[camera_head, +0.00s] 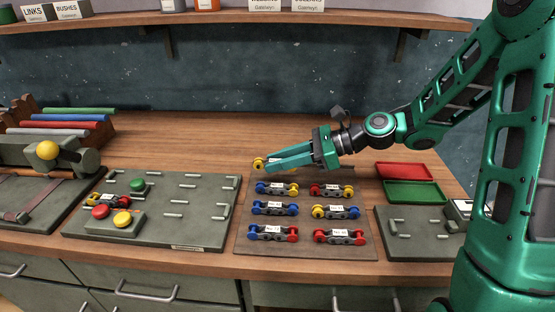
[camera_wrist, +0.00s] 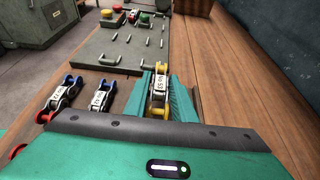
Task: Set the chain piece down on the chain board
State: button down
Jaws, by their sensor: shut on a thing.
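My gripper (camera_head: 270,164) is shut on a chain piece with yellow rollers (camera_head: 258,162) at the back left of the brown mat (camera_head: 303,246). In the wrist view the chain piece (camera_wrist: 159,88) lies lengthwise between the fingers (camera_wrist: 160,82), its white label facing up. I cannot tell whether it touches the mat. A grey-green board with several small metal bars (camera_head: 205,217), apparently the chain board, lies left of the mat. It also shows ahead of the gripper in the wrist view (camera_wrist: 122,48). A chain piece with yellow and red ends (camera_head: 107,200) lies at its left side.
Several other chain pieces with blue, red and yellow rollers, such as one blue piece (camera_head: 273,209), lie in rows on the mat. Green (camera_head: 137,185), red and yellow buttons stand at the board's left. Red and green trays (camera_head: 415,193) lie right of the mat.

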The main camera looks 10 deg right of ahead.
aim_at(281, 175)
jog(key=shift+w+d+f, duration=0.25)
jog(key=shift+w+f, duration=0.35)
jog(key=shift+w, duration=0.35)
jog(key=shift+w+d+f, duration=0.2)
jog(key=shift+w+f, duration=0.4)
jog(key=shift+w, duration=0.35)
jog(key=shift+f, duration=1.3)
jog(key=c, duration=1.4)
grip_release()
jog(key=shift+d, duration=0.15)
